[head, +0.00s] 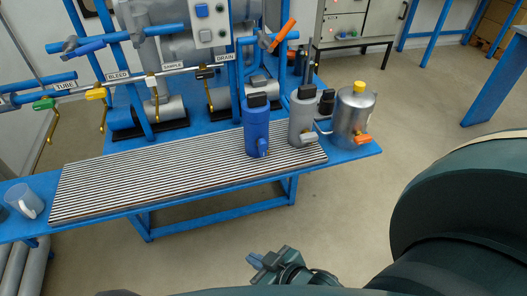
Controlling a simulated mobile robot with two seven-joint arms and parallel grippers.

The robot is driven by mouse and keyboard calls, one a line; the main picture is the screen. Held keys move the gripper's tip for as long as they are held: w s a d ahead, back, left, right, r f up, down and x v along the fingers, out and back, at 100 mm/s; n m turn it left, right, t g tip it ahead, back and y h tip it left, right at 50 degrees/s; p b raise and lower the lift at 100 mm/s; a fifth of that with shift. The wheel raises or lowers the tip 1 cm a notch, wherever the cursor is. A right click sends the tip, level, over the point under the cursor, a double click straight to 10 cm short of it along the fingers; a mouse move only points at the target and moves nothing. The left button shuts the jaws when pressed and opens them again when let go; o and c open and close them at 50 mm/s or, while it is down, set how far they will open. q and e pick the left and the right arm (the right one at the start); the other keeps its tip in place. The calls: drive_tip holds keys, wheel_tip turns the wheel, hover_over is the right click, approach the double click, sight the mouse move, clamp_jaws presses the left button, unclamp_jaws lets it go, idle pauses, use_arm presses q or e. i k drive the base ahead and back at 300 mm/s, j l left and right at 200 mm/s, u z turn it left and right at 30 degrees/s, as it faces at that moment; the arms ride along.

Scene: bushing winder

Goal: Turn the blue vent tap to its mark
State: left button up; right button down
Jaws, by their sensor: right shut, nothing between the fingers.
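Another small blue tap (262,147) is on the lower front of a blue canister (257,120) standing on the ribbed bench top. I cannot tell from labels which of these is the vent tap, and no mark is readable. My right gripper (262,262) is at the bottom middle, shut and empty, in front of the bench and apart from both blue taps. My left gripper is not in view.
The ribbed bench top (150,180) is mostly clear on its left. A grey canister (302,115) and a steel canister (354,118) with an orange tap stand at right. A clear jug (25,201) stands at far left.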

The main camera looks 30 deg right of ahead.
sight(262, 145)
drive_tip(key=l+z, duration=0.25)
drive_tip(key=l, duration=2.4)
drive_tip(key=i+l, duration=0.4)
